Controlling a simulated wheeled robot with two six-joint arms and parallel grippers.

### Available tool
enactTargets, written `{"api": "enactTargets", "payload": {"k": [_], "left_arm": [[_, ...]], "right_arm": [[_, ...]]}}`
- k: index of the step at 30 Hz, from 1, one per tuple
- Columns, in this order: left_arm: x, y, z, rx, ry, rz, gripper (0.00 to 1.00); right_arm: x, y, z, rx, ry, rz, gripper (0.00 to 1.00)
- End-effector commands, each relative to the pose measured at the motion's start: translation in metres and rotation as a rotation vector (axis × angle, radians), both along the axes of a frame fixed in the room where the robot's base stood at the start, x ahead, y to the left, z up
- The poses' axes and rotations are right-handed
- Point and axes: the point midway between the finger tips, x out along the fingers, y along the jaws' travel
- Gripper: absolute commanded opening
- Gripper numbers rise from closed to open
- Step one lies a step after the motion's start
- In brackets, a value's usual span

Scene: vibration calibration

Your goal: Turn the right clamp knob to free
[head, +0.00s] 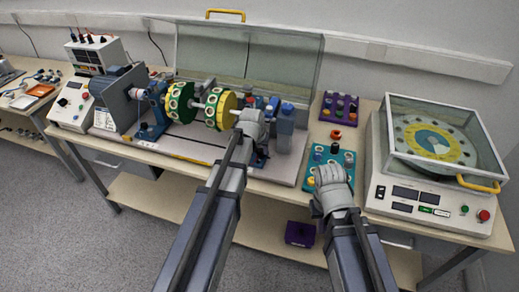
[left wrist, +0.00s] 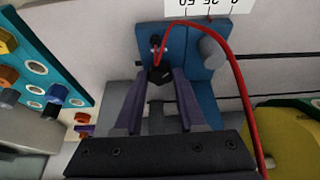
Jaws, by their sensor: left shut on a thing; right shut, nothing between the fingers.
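The right blue bearing pedestal (left wrist: 196,50) fills the upper middle of the left wrist view. A dark clamp knob (left wrist: 159,76) is on it, between the fingertips of my left gripper (left wrist: 158,84), which is shut on the knob. In the head view my left gripper (head: 254,118) is at the right end of the rotor rig and hides the knob. My right gripper (head: 329,174) is shut and empty, over the teal tray (head: 310,184). The knob's turn angle cannot be told.
The rotor with green and yellow discs (head: 216,108) is left of my left gripper. A red cable (left wrist: 236,70) curves close beside the left gripper. A purple tray (head: 349,107) stands behind the teal one. A balancing machine with a clear lid (head: 450,112) stands at the right.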

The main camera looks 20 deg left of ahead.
Motion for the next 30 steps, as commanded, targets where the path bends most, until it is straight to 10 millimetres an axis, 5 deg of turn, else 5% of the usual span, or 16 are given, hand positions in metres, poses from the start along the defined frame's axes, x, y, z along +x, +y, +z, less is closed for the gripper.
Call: {"api": "enactTargets", "payload": {"k": [15,30], "left_arm": [[0.0010,-0.0044,-0.0001,0.001,0.001,0.351,0.00],[0.0008,-0.0043,-0.0001,0.000,0.001,0.454,0.00]], "right_arm": [[0.0000,0.0000,0.0000,0.000,0.000,0.000,0.00],[0.0000,0.0000,0.0000,0.000,0.000,0.000,0.00]]}}
